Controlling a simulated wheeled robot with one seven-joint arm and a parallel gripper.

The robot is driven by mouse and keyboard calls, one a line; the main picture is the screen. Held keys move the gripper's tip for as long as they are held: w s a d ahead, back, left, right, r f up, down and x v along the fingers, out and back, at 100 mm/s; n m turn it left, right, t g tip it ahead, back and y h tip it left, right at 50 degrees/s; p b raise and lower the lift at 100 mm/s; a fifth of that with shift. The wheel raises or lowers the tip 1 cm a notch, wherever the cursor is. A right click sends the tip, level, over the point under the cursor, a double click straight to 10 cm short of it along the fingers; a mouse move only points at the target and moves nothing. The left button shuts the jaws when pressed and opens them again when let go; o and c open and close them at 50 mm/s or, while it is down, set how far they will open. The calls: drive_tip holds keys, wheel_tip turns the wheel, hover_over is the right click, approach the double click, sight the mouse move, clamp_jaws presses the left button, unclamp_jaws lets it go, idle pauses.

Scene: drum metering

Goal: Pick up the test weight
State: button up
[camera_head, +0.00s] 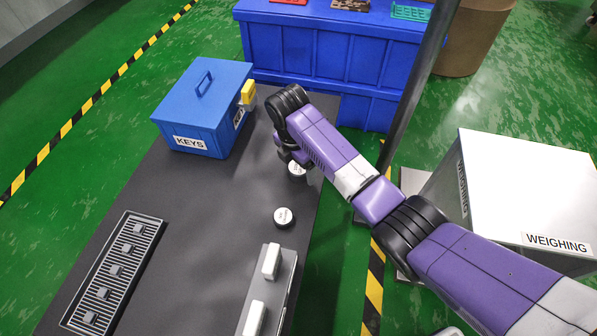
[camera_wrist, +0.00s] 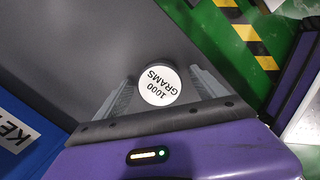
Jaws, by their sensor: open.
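A round test weight with a white top reading "1000 GRAMS" (camera_wrist: 159,86) lies between the two fingers of my gripper (camera_wrist: 161,76) in the wrist view. The fingers are open, one on each side; I cannot tell if either touches it. In the head view this weight (camera_head: 297,173) is partly hidden under my gripper (camera_head: 289,158) on the dark table. A second round weight (camera_head: 284,217) with a white labelled top stands on the table nearer the camera, apart from my gripper. Its label is too small to read.
A blue KEYS box (camera_head: 188,122) with a yellow padlock (camera_head: 248,92) stands left of my gripper. A slotted grey rack (camera_head: 117,268) and a grey holder with white blocks (camera_head: 270,262) are nearer. A white WEIGHING box (camera_head: 525,190) is at the right. The table's middle is clear.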

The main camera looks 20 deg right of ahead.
clamp_jaws()
drive_tip(key=shift+w+r, duration=0.1)
drive_tip(key=shift+r, duration=0.05)
